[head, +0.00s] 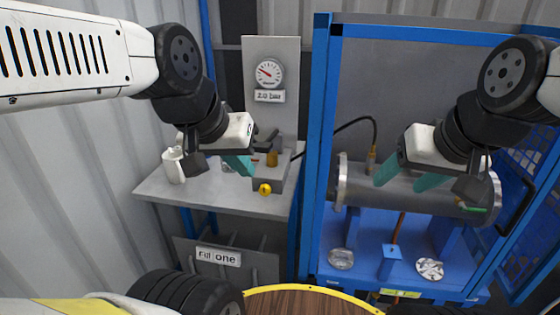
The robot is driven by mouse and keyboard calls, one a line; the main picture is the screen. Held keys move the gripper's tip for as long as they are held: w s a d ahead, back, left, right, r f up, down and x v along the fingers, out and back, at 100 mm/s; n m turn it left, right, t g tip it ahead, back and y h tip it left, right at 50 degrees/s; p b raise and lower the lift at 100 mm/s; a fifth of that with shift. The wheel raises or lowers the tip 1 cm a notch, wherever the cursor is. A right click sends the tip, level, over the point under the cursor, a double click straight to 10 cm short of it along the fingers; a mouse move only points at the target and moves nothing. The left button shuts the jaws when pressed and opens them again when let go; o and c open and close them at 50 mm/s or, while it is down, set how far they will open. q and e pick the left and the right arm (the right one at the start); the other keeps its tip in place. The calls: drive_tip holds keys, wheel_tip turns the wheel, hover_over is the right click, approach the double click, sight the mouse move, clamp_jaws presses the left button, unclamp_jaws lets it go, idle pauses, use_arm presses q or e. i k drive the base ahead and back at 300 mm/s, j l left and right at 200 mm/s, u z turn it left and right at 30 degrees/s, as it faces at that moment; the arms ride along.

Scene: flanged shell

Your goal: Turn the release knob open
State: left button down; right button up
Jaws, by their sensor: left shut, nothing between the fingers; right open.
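A grey valve block (272,180) stands on a small metal side table, below a round pressure gauge. A yellow knob (265,188) is on its front face; I take it for the release knob, but its label and turn position are too small to read. My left gripper (241,166) is shut and empty, its teal fingertips just left of the block and a little above the yellow knob; I cannot tell whether they touch the block. My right gripper (408,178) is open, its teal fingers apart in front of the grey flanged shell (400,198).
The gauge (268,73) sits on an upright panel above a "2.0 bar" label. A white bottle-like object (173,166) stands on the side table (205,197). A blue frame post (318,150) separates that table from the shell. Round discs (430,268) lie on the blue base below.

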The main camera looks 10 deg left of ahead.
sight(265, 190)
drive_tip(key=i+l+u, duration=0.15)
drive_tip(key=l+u, duration=0.2)
drive_tip(key=i+l+u, duration=0.15)
drive_tip(key=l+u, duration=0.55)
drive_tip(key=i+j, duration=0.05)
